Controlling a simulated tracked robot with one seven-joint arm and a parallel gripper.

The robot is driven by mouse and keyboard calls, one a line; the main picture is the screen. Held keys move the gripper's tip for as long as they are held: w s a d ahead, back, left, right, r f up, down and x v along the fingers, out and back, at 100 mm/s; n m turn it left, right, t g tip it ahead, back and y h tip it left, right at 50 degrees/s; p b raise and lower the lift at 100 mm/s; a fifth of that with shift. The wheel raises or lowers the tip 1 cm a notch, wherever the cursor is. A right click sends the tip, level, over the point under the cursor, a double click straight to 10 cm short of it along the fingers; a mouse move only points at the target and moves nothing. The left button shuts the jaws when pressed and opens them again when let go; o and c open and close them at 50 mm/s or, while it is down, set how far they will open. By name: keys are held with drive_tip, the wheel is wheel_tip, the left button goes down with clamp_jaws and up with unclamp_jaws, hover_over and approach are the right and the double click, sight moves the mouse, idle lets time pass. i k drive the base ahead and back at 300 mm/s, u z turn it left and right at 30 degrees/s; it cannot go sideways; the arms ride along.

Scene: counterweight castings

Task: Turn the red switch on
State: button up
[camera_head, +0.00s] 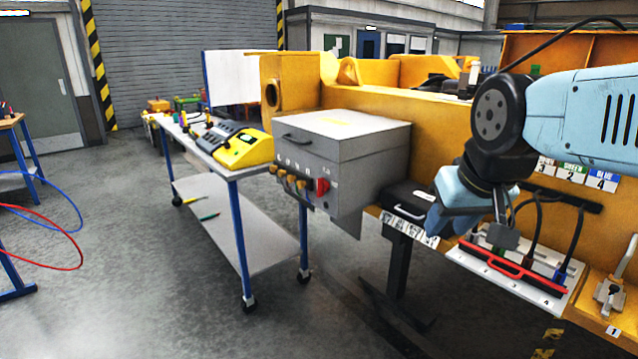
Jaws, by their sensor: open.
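The red switch (322,187) sits on the front face of a grey box (345,165), at the right of a row of several yellow-brown knobs (287,182). It is small here, and I cannot tell which way it is set. My gripper (492,230) is to the right of the grey box, well apart from the switch. It is open, with nothing seen in it. Its light blue body hides part of the yellow structure behind it.
A wheeled table (238,172) with blue legs carries a yellow device (243,148) left of the box. A black case (408,196) lies between box and gripper. Below my gripper is a white panel (492,278) with a red handle. Floor at the left is mostly open.

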sight(322, 185)
drive_tip(key=z, duration=0.1)
drive_tip(key=i, duration=1)
drive_tip(key=u, duration=0.1)
